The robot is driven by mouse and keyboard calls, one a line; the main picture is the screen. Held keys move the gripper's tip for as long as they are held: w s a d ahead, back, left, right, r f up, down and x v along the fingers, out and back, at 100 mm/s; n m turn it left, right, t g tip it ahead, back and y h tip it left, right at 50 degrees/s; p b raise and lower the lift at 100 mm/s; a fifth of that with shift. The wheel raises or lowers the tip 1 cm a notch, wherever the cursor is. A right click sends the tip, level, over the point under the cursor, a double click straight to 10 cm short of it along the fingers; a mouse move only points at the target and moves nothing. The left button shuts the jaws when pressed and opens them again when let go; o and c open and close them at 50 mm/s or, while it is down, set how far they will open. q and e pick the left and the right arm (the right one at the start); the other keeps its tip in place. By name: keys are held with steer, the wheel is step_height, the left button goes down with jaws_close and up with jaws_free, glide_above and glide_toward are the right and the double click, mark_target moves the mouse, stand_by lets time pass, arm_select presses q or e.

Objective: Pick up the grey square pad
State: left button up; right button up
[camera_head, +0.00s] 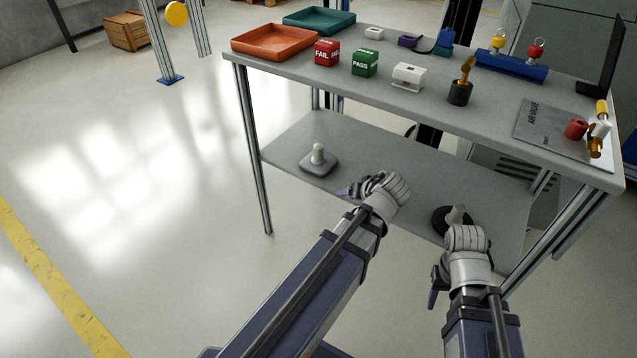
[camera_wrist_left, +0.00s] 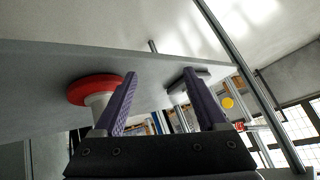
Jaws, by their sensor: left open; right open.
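The grey square pad (camera_head: 313,168) lies on the lower shelf near its left end, with a pale upright knob. In the left wrist view its dark edge (camera_wrist_left: 203,73) shows partly behind the right-hand finger. My left gripper (camera_head: 346,191) is open and empty, a little right of the pad and apart from it in the head view. Its two purple fingers (camera_wrist_left: 160,72) are spread in the left wrist view. My right gripper (camera_head: 433,291) is at the lower right by the shelf's front edge. It is open, and I see nothing held in it.
A dark round pad (camera_head: 439,222) with a knob is partly behind my right arm. A red round pad (camera_wrist_left: 92,88) shows left of the fingers in the left wrist view. The table top (camera_head: 440,113) above holds trays, cubes and parts. Open floor lies left.

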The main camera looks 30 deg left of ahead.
mark_target(321, 154)
arm_select(q)
steer(key=w+a+r+n+t+y+b, duration=0.1)
steer(key=w+a, duration=0.1)
steer(key=a, duration=0.1)
steer(key=w+a+r+n+t+y+b, duration=0.1)
steer(key=w+a+n, duration=0.1)
steer(key=a, duration=0.2)
steer(key=w+a+r+n+t+y+b, duration=0.1)
steer(key=w+a, duration=0.1)
steer(key=a, duration=0.2)
steer(key=shift+y, duration=0.3)
steer(key=shift+w+a+r+n, duration=0.1)
steer(key=shift+a+r+n, duration=0.2)
steer(key=shift+a+n, duration=0.1)
steer(key=shift+b+x, duration=1.45)
steer(key=shift+x, duration=2.1)
steer(key=shift+w+a+f, duration=0.15)
steer(key=shift+w, duration=0.2)
arm_select(e)
step_height(321, 154, down, 7)
steer(key=shift+f, duration=0.2)
arm_select(q)
jaws_close()
